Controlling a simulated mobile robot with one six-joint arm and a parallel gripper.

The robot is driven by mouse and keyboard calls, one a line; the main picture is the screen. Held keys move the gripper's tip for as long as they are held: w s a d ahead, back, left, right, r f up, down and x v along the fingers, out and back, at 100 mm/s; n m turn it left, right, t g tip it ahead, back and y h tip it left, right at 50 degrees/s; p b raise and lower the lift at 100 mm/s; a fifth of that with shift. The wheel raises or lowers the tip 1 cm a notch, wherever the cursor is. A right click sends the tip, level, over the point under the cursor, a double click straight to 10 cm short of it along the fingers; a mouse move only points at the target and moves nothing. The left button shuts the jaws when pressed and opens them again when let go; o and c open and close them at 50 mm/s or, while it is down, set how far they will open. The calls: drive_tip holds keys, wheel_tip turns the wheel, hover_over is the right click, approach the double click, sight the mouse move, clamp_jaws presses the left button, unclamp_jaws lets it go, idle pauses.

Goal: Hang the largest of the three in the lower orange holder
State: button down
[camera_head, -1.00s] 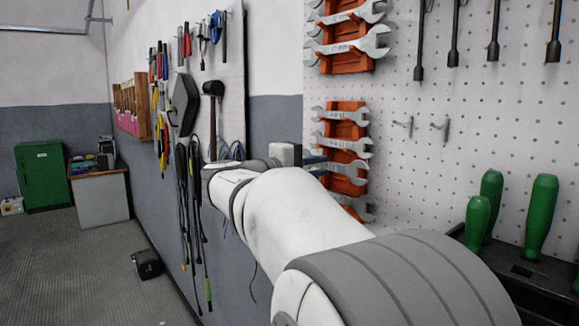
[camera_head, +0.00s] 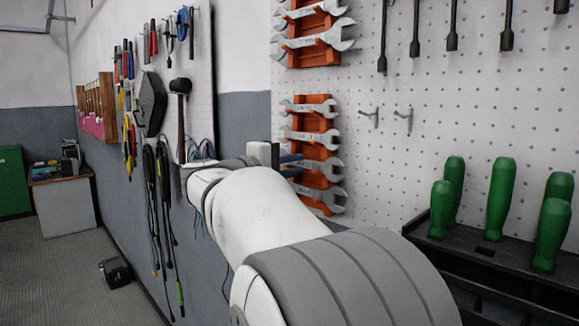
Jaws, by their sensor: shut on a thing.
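The lower orange holder (camera_head: 315,100) is on the white pegboard, right of my gripper. Several silver open-ended wrenches lie across it, one above another, including the top wrench (camera_head: 310,107) and the bottom wrench (camera_head: 322,197). My gripper (camera_head: 291,165) is at the holder's left side, at the height of a wrench (camera_head: 326,166) in its lower half. It appears shut on the left end of this wrench. My arm and the gripper body hide part of the grip, and I cannot tell whether this wrench rests in the holder's slot.
An upper orange holder (camera_head: 313,52) with larger wrenches hangs above. Two empty metal hooks (camera_head: 389,117) are to the right. Green-handled screwdrivers (camera_head: 500,198) stand in a black rack (camera_head: 480,262) at lower right. A hammer (camera_head: 180,115) and cables hang on the left wall.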

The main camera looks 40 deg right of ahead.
drive_tip(key=c, duration=1.3)
unclamp_jaws()
drive_tip(key=a+b, duration=0.2)
drive_tip(key=a, duration=0.6)
drive_tip(key=s+a+f+n+t+y, duration=0.1)
drive_tip(key=s+f+y, duration=0.15)
drive_tip(key=f, duration=0.35)
drive_tip(key=s+a+f+y, duration=0.1)
drive_tip(key=f+y, duration=0.2)
drive_tip(key=f, duration=0.3)
drive_tip(key=s+a+f+m+y, duration=0.1)
drive_tip(key=s+a+f+y, duration=0.4)
drive_tip(key=a+f, duration=0.4)
drive_tip(key=s+a+f+y, duration=0.6)
drive_tip(key=a+f, duration=0.4)
drive_tip(key=f, duration=0.4)
drive_tip(key=shift+s+f+m+y, duration=0.3)
drive_tip(key=shift+m+y, duration=0.1)
drive_tip(key=shift+y, duration=0.35)
drive_tip(key=shift+d, duration=0.1)
